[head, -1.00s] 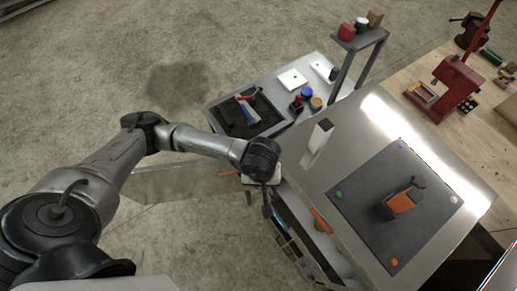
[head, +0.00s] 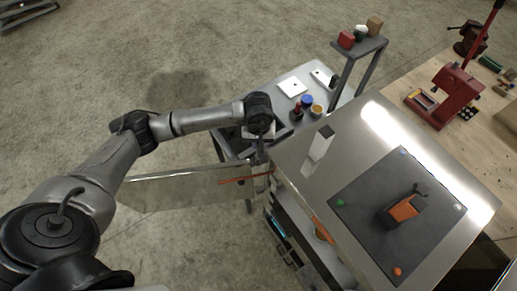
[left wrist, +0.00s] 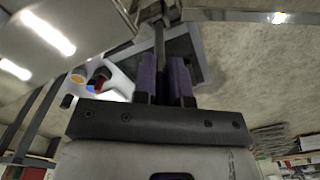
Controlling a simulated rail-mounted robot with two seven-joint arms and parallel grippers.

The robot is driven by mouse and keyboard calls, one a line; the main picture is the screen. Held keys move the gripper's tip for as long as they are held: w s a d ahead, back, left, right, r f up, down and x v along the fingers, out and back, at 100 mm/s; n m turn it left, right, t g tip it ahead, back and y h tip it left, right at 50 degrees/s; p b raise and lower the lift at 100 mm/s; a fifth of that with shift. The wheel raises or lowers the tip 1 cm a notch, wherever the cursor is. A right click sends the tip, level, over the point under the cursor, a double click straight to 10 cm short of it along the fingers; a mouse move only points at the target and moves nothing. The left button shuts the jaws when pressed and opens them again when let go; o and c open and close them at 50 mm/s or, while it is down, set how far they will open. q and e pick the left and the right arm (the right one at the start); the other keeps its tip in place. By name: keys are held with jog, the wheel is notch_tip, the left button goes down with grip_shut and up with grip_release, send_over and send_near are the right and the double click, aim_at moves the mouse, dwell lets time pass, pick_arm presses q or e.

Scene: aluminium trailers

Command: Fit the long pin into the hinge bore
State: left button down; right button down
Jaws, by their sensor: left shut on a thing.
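My left gripper (head: 259,160) points down at the near corner of the trailer, beside the hinge (head: 264,176). In the left wrist view its purple-padded fingers (left wrist: 165,78) are shut on the long pin (left wrist: 160,45), a thin dark rod. The pin reaches from the fingers toward the metal hinge parts (left wrist: 158,11) at the top of that view. I cannot tell whether its tip is in the bore. In the head view the pin is too small to make out. My right gripper is not in view.
An aluminium panel (head: 165,193) with an orange strip (head: 240,182) extends left of the hinge. The trailer top (head: 302,183) holds a dark mat (head: 360,220) with an orange-and-black object (head: 403,208). A bench (head: 283,72) with small parts stands behind. Concrete floor is clear at left.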

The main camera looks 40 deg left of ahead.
aim_at(259, 149)
pick_arm(q)
jog(key=shift+f+b, duration=0.95)
jog(key=shift+f, duration=1.4)
jog(key=shift+f, duration=0.1)
jog(key=shift+f+b, duration=0.1)
jog(key=shift+b, duration=0.2)
jog(key=c, duration=1.4)
grip_release()
jog(key=shift+c, duration=0.2)
